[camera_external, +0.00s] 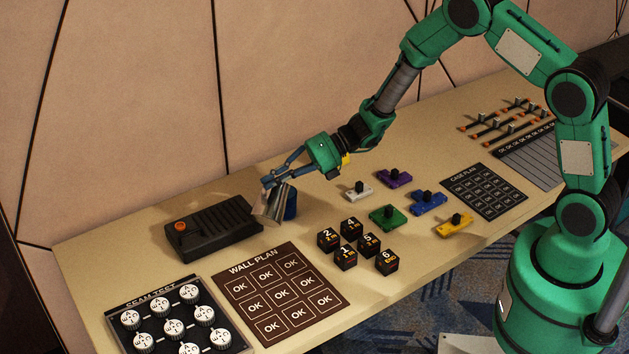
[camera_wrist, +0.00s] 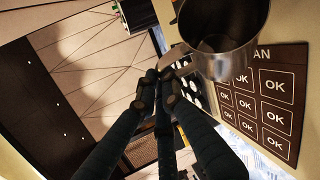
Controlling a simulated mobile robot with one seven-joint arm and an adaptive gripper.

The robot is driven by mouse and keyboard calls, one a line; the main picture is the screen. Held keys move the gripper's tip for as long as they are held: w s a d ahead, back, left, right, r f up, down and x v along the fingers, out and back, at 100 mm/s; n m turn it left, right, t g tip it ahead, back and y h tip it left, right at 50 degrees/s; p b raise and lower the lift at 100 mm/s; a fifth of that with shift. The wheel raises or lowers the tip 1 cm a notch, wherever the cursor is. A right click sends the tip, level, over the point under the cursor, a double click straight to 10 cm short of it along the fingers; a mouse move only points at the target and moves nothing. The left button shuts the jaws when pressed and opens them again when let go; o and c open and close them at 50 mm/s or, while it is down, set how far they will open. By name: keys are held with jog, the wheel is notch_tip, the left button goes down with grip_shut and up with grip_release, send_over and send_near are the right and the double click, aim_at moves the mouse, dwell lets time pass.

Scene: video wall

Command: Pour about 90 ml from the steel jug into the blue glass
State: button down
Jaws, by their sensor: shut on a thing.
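The steel jug (camera_external: 272,205) is tilted over at the end of my arm in the external view. In the wrist view the jug (camera_wrist: 226,62) is at the top right, with its open mouth and part of its inside showing; I cannot tell the liquid level. My gripper (camera_external: 268,183) is shut on the jug; in the wrist view its fingertips (camera_wrist: 160,77) meet at the jug's side. The blue glass (camera_external: 291,206) stands upright on the table just right of the jug, partly hidden by it. I cannot see any stream or the glass's contents.
A black console (camera_external: 212,234) with an orange knob lies close left of the jug. The brown wall plan board (camera_external: 281,291) lies in front. Numbered black cubes (camera_external: 347,259) and coloured blocks with knobs (camera_external: 388,214) sit to the right. A panelled wall (camera_external: 130,110) rises behind.

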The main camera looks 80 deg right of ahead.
jog(key=shift+s+d+r+m+t+y+b, duration=0.15)
jog(key=shift+d+r+m+y+b, duration=0.15)
jog(key=shift+d, duration=0.15)
jog(key=shift+w+d+r+m+t+y+b, duration=0.1)
jog(key=shift+d+r+m+t+y+b, duration=0.15)
jog(key=shift+d, duration=0.2)
jog(key=shift+d+r, duration=0.1)
jog(key=shift+r, duration=0.1)
jog(key=shift+s+d+r+m+t+y+p, duration=0.15)
jog(key=shift+d+r+m+y+p, duration=0.1)
jog(key=shift+d, duration=0.4)
jog(key=shift+s+d+r+m+t+y+p, duration=0.15)
jog(key=shift+d+m+y+p, duration=0.1)
jog(key=shift+d, duration=0.4)
dwell(0.9)
jog(key=shift+d+r, duration=0.1)
jog(key=shift+d, duration=0.05)
dwell(0.3)
jog(key=shift+m, duration=0.25)
dwell(0.3)
jog(key=shift+w, duration=0.1)
